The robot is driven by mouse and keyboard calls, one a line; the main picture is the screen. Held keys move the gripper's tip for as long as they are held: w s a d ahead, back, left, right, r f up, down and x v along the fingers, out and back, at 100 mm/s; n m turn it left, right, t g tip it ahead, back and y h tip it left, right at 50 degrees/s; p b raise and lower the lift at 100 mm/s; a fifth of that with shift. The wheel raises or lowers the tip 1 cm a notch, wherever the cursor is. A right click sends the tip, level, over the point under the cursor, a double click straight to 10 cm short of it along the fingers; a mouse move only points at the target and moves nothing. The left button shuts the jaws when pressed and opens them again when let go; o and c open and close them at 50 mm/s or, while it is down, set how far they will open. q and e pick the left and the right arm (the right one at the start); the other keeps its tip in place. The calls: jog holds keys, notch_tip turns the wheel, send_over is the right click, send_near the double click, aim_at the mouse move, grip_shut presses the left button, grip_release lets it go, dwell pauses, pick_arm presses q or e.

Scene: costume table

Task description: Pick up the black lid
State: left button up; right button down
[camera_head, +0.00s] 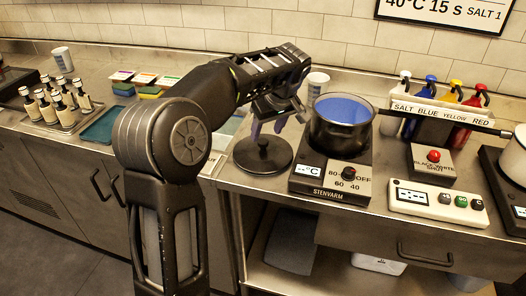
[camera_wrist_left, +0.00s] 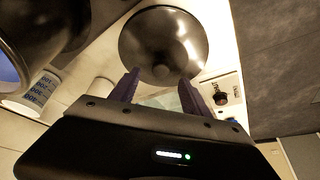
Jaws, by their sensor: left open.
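The black lid (camera_head: 263,158) is a round dark disc lying on the steel counter, left of the stove with the pot. In the left wrist view the lid (camera_wrist_left: 163,40) is a shiny dark disc just beyond my fingertips. My left gripper (camera_head: 267,132) is open above the lid, its two purple-grey fingers pointing down around the lid's middle. In the left wrist view the fingers of my left gripper (camera_wrist_left: 160,78) are spread apart. A small dark knob shows at the lid's middle; I cannot tell whether a finger touches it. My right gripper is out of view.
A dark pot (camera_head: 341,122) with blue liquid stands on the hotplate (camera_head: 331,171) right of the lid. A white cup (camera_head: 317,83) is behind. Labelled bottles (camera_head: 425,93) stand to the right. A tray of small bottles (camera_head: 62,106) is far left.

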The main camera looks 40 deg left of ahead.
aim_at(263, 141)
pick_arm(q)
jog(key=x, duration=0.4)
jog(key=shift+f+p, duration=0.35)
jog(key=shift+c, duration=0.3)
grip_shut()
dwell(1.1)
